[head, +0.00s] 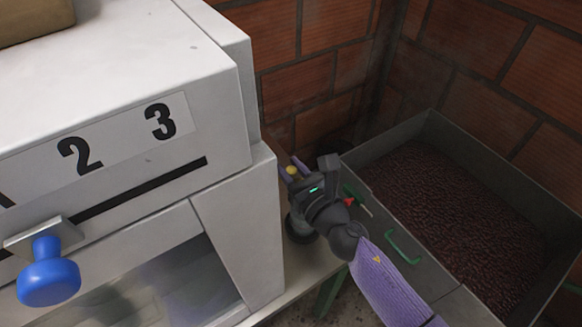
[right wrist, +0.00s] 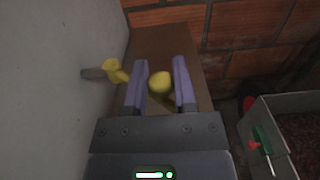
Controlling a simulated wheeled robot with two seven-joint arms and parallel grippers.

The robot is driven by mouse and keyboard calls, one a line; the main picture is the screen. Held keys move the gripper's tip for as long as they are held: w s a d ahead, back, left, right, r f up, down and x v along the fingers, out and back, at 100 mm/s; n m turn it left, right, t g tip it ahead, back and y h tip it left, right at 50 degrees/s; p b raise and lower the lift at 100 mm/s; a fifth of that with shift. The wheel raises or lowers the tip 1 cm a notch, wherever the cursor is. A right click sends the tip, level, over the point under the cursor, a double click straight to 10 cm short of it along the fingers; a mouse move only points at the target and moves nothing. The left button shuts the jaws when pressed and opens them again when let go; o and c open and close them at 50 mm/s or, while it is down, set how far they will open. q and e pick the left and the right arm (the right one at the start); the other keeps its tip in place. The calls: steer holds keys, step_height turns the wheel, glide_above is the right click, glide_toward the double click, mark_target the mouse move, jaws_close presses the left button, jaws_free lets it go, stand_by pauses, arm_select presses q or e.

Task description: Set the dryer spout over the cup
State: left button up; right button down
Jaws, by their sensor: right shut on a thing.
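The white machine (head: 120,60) with the numbers 2 and 3 fills the left of the head view. A blue knob (head: 48,275) sits on a grey plate at its dark slot. My right gripper (head: 291,167) is beside the machine's right side, shut on a yellow knob (head: 292,171). The yellow knob (right wrist: 159,82) is between the purple fingers in the right wrist view. A second yellow piece (right wrist: 117,71) with a grey stub is at the pale wall, left of the fingers. I cannot make out a spout or a cup for sure. My left gripper is out of view.
A grey bin (head: 435,125) of dark red beans stands at the right, with a green handle (head: 403,246) near it. Brick walls (head: 320,50) close off the back. A brown surface (right wrist: 165,42) lies beyond the fingers.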

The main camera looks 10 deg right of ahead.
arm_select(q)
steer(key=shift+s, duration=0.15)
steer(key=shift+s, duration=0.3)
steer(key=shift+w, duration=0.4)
